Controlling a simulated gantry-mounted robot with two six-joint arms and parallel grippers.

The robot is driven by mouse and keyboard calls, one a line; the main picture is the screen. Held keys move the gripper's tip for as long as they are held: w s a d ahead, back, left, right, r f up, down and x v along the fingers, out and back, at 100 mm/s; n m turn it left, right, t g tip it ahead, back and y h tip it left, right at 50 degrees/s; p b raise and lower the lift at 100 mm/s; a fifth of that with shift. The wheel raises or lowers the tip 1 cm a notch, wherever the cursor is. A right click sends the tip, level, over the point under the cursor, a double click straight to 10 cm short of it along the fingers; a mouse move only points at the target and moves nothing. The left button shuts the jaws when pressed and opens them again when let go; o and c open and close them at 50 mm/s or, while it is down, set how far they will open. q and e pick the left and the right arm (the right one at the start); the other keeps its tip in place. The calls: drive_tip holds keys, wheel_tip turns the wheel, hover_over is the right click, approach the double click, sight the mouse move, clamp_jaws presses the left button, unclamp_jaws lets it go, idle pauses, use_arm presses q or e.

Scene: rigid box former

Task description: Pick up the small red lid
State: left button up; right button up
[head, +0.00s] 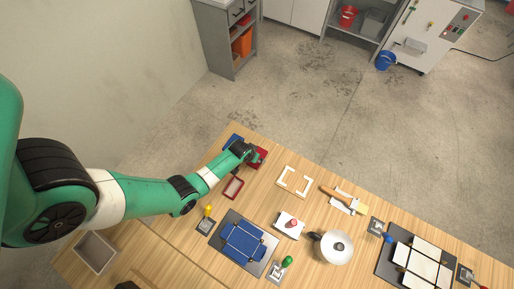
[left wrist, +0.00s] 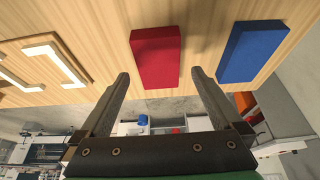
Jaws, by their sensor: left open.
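The small red lid (left wrist: 156,52) lies on the wooden table near its far edge. In the head view the red lid (head: 261,156) is partly hidden by my left gripper (head: 250,154). In the left wrist view my left gripper (left wrist: 160,74) is open, with its two fingertips apart at either side of the lid's near end. Nothing is held between the fingers. I cannot tell how high the fingertips are above the table. My right gripper is not in view.
A blue lid (left wrist: 250,50) lies beside the red one. A red open frame or tray (head: 233,187) and a cream frame (head: 293,180) lie nearby. A blue box blank (head: 243,242), a white round device (head: 337,247) and a white blank (head: 424,262) stand further along the table.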

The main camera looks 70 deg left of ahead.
use_arm(q)
drive_tip(key=b+x, duration=0.1)
drive_tip(key=x, duration=0.2)
drive_tip(key=shift+w+f+b, duration=0.1)
drive_tip(key=shift+f+b, duration=0.15)
drive_tip(key=shift+b, duration=0.15)
drive_tip(key=shift+r, duration=0.1)
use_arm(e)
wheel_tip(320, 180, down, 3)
use_arm(q)
drive_tip(key=shift+f, duration=0.25)
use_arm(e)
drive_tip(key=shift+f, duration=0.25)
use_arm(q)
drive_tip(key=c, duration=1.3)
drive_tip(key=shift+o, duration=0.2)
drive_tip(key=shift+r, duration=0.15)
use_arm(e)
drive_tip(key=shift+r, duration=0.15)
